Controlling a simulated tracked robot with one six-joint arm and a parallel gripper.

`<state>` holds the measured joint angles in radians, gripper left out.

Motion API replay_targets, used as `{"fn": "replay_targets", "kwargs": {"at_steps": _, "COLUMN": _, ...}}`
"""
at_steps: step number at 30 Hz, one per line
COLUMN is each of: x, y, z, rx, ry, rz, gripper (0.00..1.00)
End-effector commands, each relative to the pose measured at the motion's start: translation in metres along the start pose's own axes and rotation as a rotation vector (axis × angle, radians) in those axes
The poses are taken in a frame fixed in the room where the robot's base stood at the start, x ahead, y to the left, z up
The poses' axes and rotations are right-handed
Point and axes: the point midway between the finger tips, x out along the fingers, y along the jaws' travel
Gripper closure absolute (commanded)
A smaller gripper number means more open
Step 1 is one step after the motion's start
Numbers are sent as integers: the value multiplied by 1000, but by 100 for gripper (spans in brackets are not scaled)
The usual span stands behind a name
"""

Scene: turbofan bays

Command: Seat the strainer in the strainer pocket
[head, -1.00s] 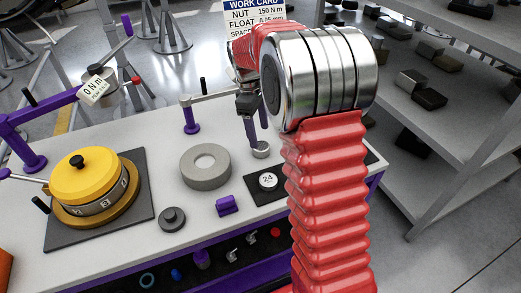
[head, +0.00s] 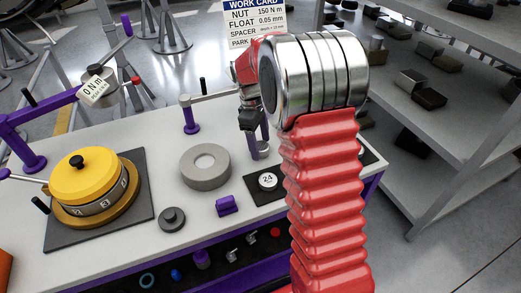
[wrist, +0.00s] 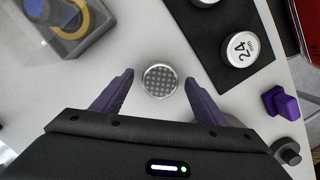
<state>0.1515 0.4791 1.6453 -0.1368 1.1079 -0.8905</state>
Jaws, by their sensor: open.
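The strainer (wrist: 160,81) is a small round silver piece with a perforated top. It stands on the bench and also shows as a small metal cylinder in the head view (head: 261,150). My gripper (wrist: 159,77) is open, with its two purple fingers apart on either side of the strainer in the wrist view. No contact shows, and the height of the fingertips over the bench is hard to tell. In the head view my gripper (head: 257,138) is partly hidden behind my arm. I cannot make out the strainer pocket for certain.
A black plate with a "24" disc (wrist: 240,49) lies close to the right. A purple block (wrist: 281,103) and dark knob (wrist: 287,151) are nearby. A grey ring (head: 205,166) and yellow-lidded unit (head: 86,180) stand left. Shelving (head: 440,130) is at right.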

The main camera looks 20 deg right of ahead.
Motion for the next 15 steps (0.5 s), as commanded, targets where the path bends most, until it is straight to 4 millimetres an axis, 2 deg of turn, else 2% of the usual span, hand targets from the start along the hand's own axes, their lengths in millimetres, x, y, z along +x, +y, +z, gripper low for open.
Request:
{"fn": "replay_targets", "kwargs": {"at_steps": 11, "x": 0, "y": 0, "z": 0, "rx": -1, "ry": 0, "rz": 0, "gripper": 35}}
{"fn": "replay_targets", "kwargs": {"at_steps": 15, "x": 0, "y": 0, "z": 0, "rx": -1, "ry": 0, "rz": 0, "gripper": 44}}
